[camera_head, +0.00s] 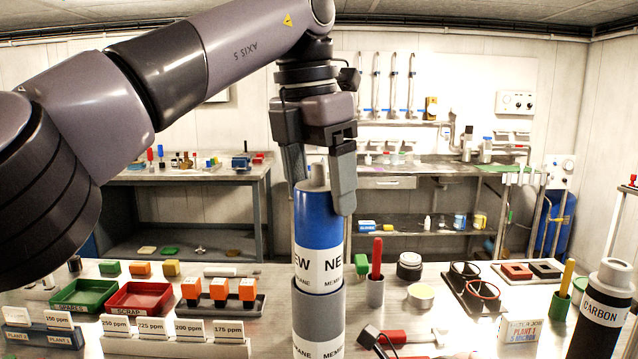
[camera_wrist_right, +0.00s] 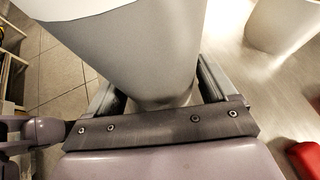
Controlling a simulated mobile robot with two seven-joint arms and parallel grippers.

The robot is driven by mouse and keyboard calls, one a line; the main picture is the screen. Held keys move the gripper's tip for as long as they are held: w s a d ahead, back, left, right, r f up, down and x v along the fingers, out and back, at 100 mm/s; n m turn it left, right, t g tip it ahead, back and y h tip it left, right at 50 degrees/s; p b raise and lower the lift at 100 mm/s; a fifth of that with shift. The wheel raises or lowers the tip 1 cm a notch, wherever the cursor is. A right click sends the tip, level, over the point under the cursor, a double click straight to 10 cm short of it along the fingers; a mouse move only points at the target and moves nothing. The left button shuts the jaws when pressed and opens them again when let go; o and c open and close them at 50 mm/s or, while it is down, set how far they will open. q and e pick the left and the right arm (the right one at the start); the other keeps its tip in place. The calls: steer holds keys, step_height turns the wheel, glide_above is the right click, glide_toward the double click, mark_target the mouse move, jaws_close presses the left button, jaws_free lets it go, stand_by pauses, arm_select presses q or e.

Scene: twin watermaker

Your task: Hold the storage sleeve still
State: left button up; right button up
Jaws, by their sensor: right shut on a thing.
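The storage sleeve (camera_head: 318,310) is a grey upright cylinder at the bottom centre of the head view. A blue and white membrane (camera_head: 318,225) marked NEW stands in its top, with a pale stub above. My left gripper (camera_head: 320,188) is over the membrane's top, its fingers apart around it; I cannot tell whether they press on it. In the right wrist view my right gripper (camera_wrist_right: 160,98) is shut on the grey sleeve (camera_wrist_right: 125,45), one finger on each side. The sleeve's lower end and my right gripper are out of the head view.
A black-and-white CARBON canister (camera_head: 602,310) stands at right. Green (camera_head: 85,292) and red (camera_head: 140,298) trays and a row of ppm cards lie at left. A red-handled tool (camera_head: 400,337) lies close right of the sleeve. Cups and a dark holder stand behind it.

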arm_select(q)
steer(key=shift+o, duration=0.9)
steer(key=shift+f, duration=0.2)
